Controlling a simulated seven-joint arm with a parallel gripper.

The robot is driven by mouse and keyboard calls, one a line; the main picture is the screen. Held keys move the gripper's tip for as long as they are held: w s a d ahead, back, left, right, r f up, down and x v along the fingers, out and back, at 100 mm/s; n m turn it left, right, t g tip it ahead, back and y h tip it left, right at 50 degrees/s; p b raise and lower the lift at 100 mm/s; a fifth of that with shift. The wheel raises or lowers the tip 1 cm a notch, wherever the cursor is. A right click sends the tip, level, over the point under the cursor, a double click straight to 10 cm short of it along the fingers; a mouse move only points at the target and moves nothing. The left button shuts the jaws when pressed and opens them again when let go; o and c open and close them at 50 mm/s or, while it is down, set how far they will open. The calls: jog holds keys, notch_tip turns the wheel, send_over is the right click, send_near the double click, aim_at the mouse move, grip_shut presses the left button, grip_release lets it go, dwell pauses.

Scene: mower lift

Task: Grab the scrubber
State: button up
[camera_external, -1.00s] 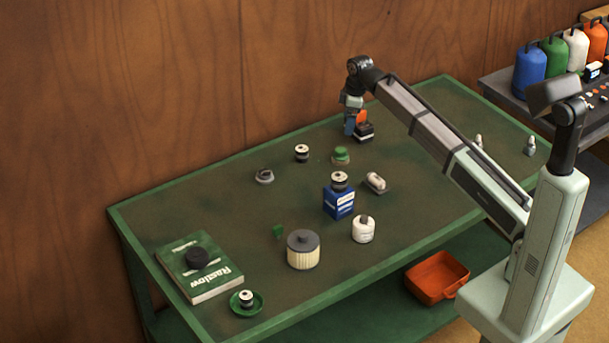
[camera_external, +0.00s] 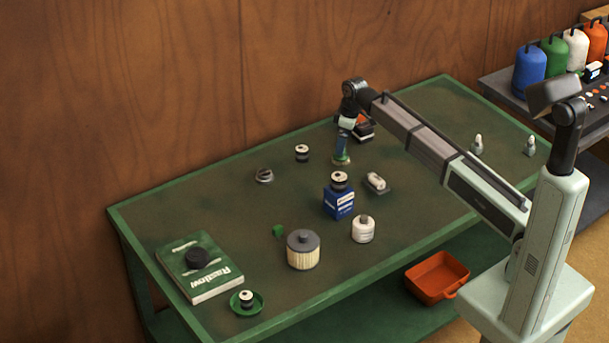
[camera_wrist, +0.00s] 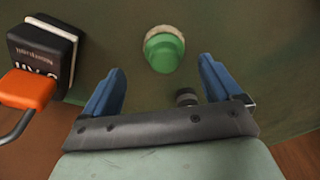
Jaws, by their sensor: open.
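The scrubber (camera_external: 341,161) looks like a green rounded knob on a pale bristly base, standing on the green table; my gripper partly covers it in the external view. In the wrist view the scrubber (camera_wrist: 163,50) lies just past the fingertips, roughly midway between them. My gripper (camera_external: 343,150) points down over it. In the wrist view the gripper's (camera_wrist: 162,66) two blue fingers are spread apart with nothing held between them. I cannot tell the exact height of the fingertips above the scrubber.
A black box (camera_wrist: 42,52) with an orange part (camera_wrist: 27,90) stands close by, left in the wrist view. A small black-and-white jar (camera_external: 302,153) and a grey round item (camera_external: 264,176) stand left. A blue box (camera_external: 338,203) stands in front. The table's right side is mostly clear.

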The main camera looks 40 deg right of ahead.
jog(key=shift+w+a+f, duration=0.1)
jog(key=shift+a+f, duration=0.05)
jog(key=shift+f, duration=0.75)
jog(key=shift+s+a+f, duration=0.1)
jog(key=shift+a+f, duration=0.1)
jog(key=shift+f, duration=0.7)
jog(key=shift+w+a+f, duration=0.1)
jog(key=shift+a+f, duration=0.05)
jog(key=shift+f, duration=0.75)
jog(key=c, duration=1.2)
